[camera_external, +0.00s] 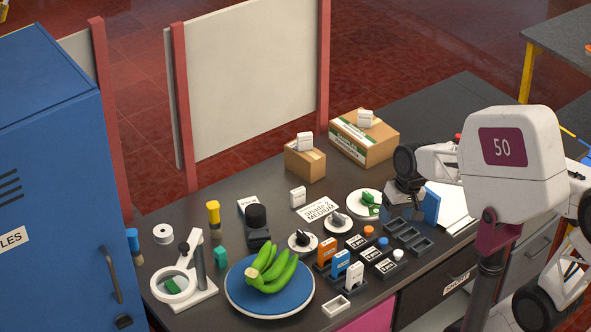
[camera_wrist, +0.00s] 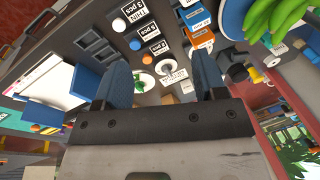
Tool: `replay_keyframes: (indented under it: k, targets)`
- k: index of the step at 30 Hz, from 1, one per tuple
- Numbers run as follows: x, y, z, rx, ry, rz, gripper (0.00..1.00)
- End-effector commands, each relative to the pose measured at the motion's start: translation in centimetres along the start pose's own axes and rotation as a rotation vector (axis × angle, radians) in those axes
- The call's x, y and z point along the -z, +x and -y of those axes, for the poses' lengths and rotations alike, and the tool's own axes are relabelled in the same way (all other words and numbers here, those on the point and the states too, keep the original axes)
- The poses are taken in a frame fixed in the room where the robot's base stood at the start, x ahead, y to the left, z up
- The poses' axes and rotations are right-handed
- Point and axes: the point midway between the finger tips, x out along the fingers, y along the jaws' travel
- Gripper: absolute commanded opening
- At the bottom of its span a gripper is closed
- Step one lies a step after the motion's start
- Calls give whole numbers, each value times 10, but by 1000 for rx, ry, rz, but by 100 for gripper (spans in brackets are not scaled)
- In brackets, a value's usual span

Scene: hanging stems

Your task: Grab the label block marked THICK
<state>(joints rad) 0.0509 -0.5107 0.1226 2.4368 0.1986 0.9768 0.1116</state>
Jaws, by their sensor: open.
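Three label blocks stand in a dark rack near the table's front edge: an orange block (camera_external: 328,251), a blue block (camera_external: 340,264) and a white block (camera_external: 354,275). Their lettering is too small to read, so I cannot tell which one says THICK. In the wrist view a row of blocks (camera_wrist: 200,20) shows at the top, beyond the fingers. My gripper (camera_external: 403,203) is above the right part of the table, to the right of and behind the blocks. In the wrist view my gripper (camera_wrist: 164,85) has its two blue-grey fingers wide apart, with nothing held between them.
Small cards (camera_external: 372,254) and coloured knobs lie right of the blocks, with dark trays (camera_external: 408,236) beyond. A blue plate (camera_external: 238,290) of green bananas (camera_external: 268,270) is to the left. Cardboard boxes (camera_external: 364,138) stand at the back. A magnifier stand (camera_external: 183,282) is far left.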

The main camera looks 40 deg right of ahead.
Motion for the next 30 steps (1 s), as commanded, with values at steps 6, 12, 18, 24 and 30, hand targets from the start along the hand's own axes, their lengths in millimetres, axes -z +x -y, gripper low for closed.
replay_keyframes:
  k: [6, 12, 18, 24, 30]
  targets:
    - [41, 16, 16, 101, 193, 92, 65]
    - [80, 32, 28, 191, 370, 174, 65]
    - [121, 51, 37, 279, 549, 257, 65]
    - [165, 72, 42, 366, 729, 340, 65]
    - [210, 97, 43, 451, 908, 423, 65]
